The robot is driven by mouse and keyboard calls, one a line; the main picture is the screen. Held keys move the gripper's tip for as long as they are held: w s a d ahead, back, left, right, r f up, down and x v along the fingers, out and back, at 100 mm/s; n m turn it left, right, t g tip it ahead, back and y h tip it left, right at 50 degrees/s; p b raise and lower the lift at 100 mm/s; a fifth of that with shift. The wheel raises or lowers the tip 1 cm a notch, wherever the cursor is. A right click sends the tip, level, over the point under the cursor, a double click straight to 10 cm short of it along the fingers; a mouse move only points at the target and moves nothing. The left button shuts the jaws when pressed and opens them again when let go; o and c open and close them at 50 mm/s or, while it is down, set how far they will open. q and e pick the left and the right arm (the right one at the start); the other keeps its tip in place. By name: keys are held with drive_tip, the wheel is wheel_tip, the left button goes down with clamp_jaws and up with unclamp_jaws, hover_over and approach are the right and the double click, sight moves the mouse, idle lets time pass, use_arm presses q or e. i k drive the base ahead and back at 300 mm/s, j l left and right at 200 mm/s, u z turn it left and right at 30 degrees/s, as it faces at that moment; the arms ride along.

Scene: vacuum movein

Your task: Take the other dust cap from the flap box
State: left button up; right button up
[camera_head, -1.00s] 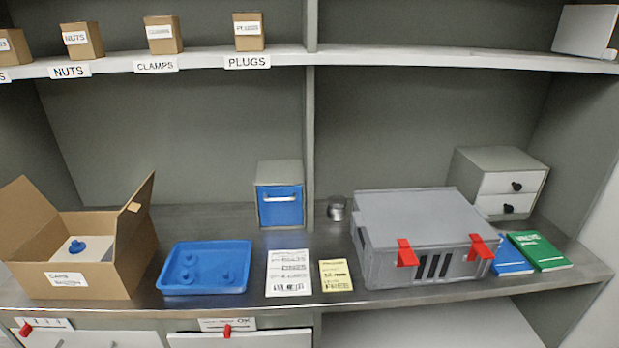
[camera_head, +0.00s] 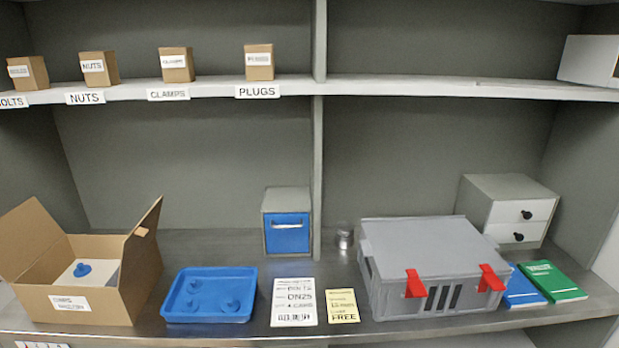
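The open cardboard flap box (camera_head: 110,300) stands at the left of the shelf, its flaps spread, with a label on its front. A blue dust cap (camera_head: 82,269) sits inside it on a white surface. Neither of my grippers is in view.
Beside the tray lie a white printed sheet (camera_head: 294,302) and a yellow note (camera_head: 343,306). A grey crate with red latches (camera_head: 430,265), a metal cup (camera_head: 344,239), a blue-fronted box (camera_head: 287,233), books (camera_head: 548,281) and a drawer unit (camera_head: 508,209) stand further right. An upper shelf (camera_head: 400,88) holds small cartons.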

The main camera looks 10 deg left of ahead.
sight(83, 270)
drive_tip(key=u, duration=1.75)
drive_tip(key=i+j+z, duration=0.1)
drive_tip(key=z, duration=0.3)
drive_tip(key=j+z, duration=0.2)
drive_tip(key=z, duration=0.25)
drive_tip(key=j+z, duration=0.15)
drive_tip(key=z, duration=0.25)
drive_tip(key=j+z, duration=0.45)
drive_tip(key=j, duration=0.5)
drive_tip(key=k+j, duration=0.1)
drive_tip(key=j, duration=0.95)
drive_tip(key=k+z, duration=0.05)
